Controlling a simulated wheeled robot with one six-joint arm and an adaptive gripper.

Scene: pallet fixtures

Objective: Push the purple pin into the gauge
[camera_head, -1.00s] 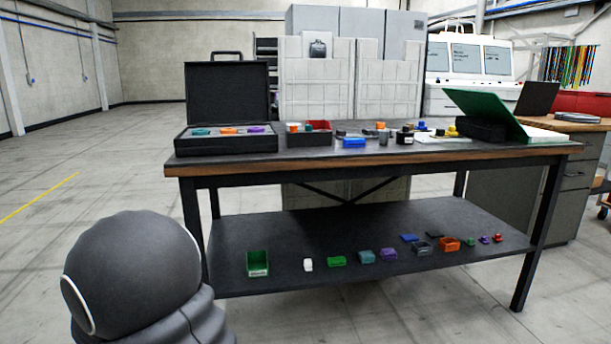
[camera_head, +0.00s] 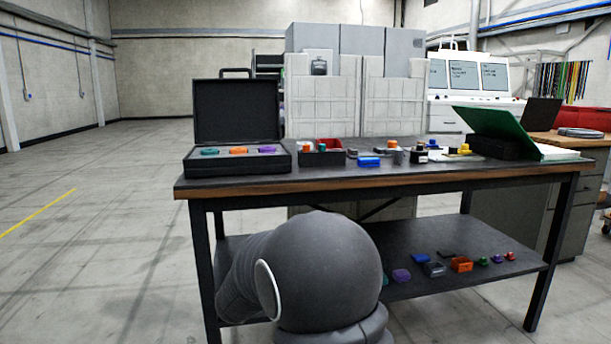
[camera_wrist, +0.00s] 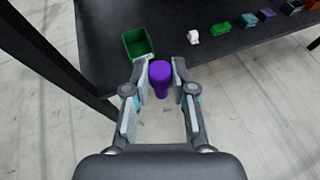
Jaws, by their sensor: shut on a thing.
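The purple pin (camera_wrist: 160,80) is upright between the two fingers of my gripper (camera_wrist: 161,71) in the wrist view. The fingers are shut on it, and its lower end tapers narrower. It is held beyond the front edge of the lower shelf, above the floor. In the head view my gripper and the pin are hidden behind my arm. On the tabletop, an open black case (camera_head: 237,168) holds a purple piece (camera_head: 267,149) beside an orange and a teal one. I cannot tell for sure which thing is the gauge.
The lower shelf (camera_head: 410,240) carries several small coloured parts and a green bin (camera_wrist: 138,43). A table leg (camera_wrist: 62,65) stands left of my gripper.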

